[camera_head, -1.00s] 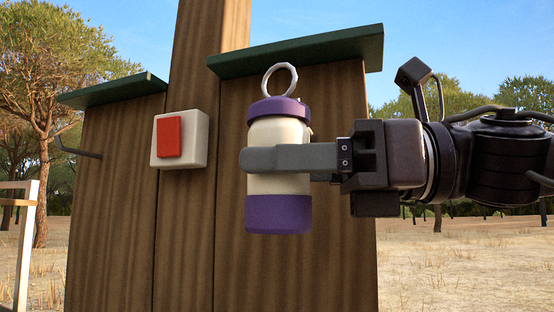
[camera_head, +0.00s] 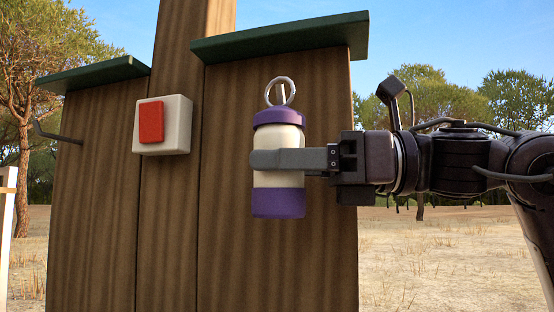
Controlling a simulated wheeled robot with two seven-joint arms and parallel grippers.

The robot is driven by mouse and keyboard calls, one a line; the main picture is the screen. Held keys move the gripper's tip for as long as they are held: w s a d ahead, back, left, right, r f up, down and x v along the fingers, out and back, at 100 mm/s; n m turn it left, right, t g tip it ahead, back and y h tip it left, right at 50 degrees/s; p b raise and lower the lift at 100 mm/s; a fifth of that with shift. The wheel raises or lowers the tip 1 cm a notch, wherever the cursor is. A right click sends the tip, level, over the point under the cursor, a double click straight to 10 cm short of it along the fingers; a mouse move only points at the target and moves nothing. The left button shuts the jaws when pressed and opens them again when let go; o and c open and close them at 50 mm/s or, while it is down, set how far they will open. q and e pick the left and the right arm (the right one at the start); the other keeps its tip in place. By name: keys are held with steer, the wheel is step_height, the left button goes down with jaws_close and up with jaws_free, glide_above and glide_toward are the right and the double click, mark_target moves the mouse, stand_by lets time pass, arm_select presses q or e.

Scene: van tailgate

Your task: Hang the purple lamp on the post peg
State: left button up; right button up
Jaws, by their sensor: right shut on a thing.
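The purple lamp (camera_head: 279,203) has a white body, purple cap and base, and a pale ring on top. It is upright in front of the right wooden panel (camera_head: 230,230). My right gripper (camera_head: 279,160) is shut around its white middle, coming from the right. A short pale upright piece (camera_head: 283,94) shows within the ring's outline. It may be a peg tip; I cannot tell whether it passes through the ring or stands behind it. A dark bent peg (camera_head: 58,134) sticks out at the left panel's edge, well left of the lamp. My left gripper is out of view.
A wooden post (camera_head: 195,60) rises between two panels with green top boards (camera_head: 285,38). A white box with a red button (camera_head: 151,122) is fixed left of the lamp. The right green board overhangs just above the ring. Open dry ground lies to the right.

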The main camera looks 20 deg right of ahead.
steer(key=shift+w+d+f, duration=0.1)
steer(key=shift+w+d, duration=0.25)
steer(key=shift+w, duration=0.1)
steer(key=shift+w+d+f, duration=0.2)
steer(key=shift+w+f, duration=0.2)
steer(key=shift+f, duration=0.3)
steer(key=o, duration=1.2)
steer(key=shift+f, duration=0.1)
steer(key=shift+d, duration=0.1)
steer(key=shift+d+b, duration=0.25)
steer(key=shift+b, duration=0.15)
steer(key=b+v, duration=0.2)
steer(key=v, duration=0.5)
steer(key=shift+s+d, duration=0.1)
steer(key=shift+s, duration=0.05)
